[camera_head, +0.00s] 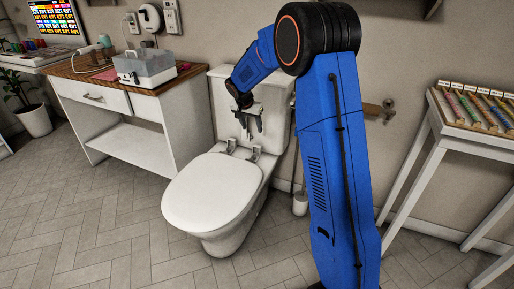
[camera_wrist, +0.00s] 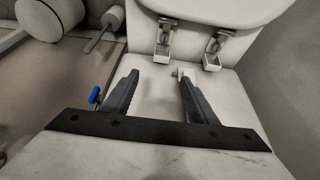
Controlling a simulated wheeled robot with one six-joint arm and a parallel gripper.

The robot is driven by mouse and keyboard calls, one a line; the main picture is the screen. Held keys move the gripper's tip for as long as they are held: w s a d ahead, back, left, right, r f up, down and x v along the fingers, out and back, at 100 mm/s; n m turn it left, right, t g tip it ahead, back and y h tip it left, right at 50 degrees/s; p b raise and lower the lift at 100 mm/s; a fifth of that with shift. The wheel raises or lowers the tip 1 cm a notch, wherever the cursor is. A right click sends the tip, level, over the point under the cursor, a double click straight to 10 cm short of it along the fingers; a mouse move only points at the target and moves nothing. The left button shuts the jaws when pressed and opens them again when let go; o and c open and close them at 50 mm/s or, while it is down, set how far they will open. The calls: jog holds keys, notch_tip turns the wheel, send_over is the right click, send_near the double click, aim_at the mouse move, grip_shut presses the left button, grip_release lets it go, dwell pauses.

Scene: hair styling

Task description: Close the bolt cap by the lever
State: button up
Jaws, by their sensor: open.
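A white toilet (camera_head: 210,190) stands against the wall with its lid down. Two small metal hinge fittings sit at the back of the seat, one on the left (camera_head: 231,146) and one on the right (camera_head: 253,153). In the wrist view they show as a left fitting (camera_wrist: 162,50) and a right fitting (camera_wrist: 212,56), each with a small open box-like end. I cannot tell which part is the lever. My gripper (camera_head: 250,131) is open and empty above the back of the toilet, fingers down. In the wrist view my gripper (camera_wrist: 158,77) is just short of the fittings, apart from them.
The cistern (camera_head: 222,100) stands close behind my gripper. A white cabinet (camera_head: 140,115) with a clear-lidded box is at left, a rack table (camera_head: 445,135) at right. A toilet brush (camera_head: 300,204) stands beside the toilet. The tiled floor in front is clear.

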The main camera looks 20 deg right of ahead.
aim_at(257, 146)
jog(key=x, duration=1.8)
jog(key=shift+w+a, duration=0.1)
jog(key=shift+w, duration=0.15)
jog(key=c, duration=1.1)
